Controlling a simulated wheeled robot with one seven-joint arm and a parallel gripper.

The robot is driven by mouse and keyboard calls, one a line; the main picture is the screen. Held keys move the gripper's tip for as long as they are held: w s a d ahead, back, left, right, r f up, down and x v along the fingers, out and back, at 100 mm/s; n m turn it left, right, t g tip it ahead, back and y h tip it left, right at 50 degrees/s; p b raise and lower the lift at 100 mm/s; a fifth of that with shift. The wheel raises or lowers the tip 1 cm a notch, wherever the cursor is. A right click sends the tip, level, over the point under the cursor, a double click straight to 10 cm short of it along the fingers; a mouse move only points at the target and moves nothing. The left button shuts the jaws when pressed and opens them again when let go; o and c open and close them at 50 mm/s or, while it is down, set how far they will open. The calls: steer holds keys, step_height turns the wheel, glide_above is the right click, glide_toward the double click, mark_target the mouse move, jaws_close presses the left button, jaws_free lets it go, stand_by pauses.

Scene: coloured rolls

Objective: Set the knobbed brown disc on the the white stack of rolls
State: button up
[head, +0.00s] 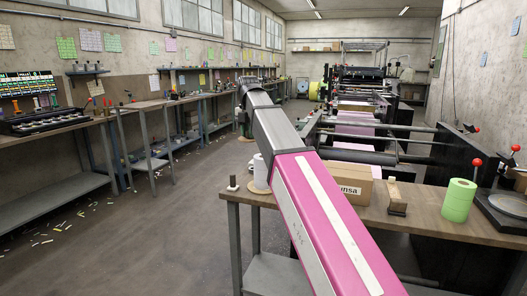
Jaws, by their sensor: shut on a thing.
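My pink and grey arm runs from the bottom right up to the middle of the head view. My gripper (243,117) is at its far end, dark and small, above and beyond the near bench. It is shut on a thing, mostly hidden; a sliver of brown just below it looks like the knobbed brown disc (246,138). The white stack of rolls (260,172) stands upright on the near bench's left end, on a tan round base (256,188), partly hidden by my arm. The gripper appears above the stack and apart from it; the distance in depth cannot be told.
A small dark block with a white peg (233,184) stands left of the stack. A cardboard box (348,182), a wooden stamp-like block (397,200) and a green stack of rolls (458,200) stand right of my arm. Press bars (385,137) cross behind.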

steer(key=w+d+f, duration=0.1)
steer(key=d, duration=0.1)
steer(key=w+d+f, duration=0.1)
steer(key=d, duration=0.1)
steer(key=w+d+f, duration=0.1)
steer(key=f, duration=0.1)
steer(key=shift+w+d+f, duration=0.1)
steer(key=shift+d, duration=0.3)
steer(key=shift+f, duration=1.9)
steer(key=shift+f, duration=0.1)
steer(key=o, duration=0.9)
step_height(320, 180, up, 12)
steer(key=shift+r, duration=0.1)
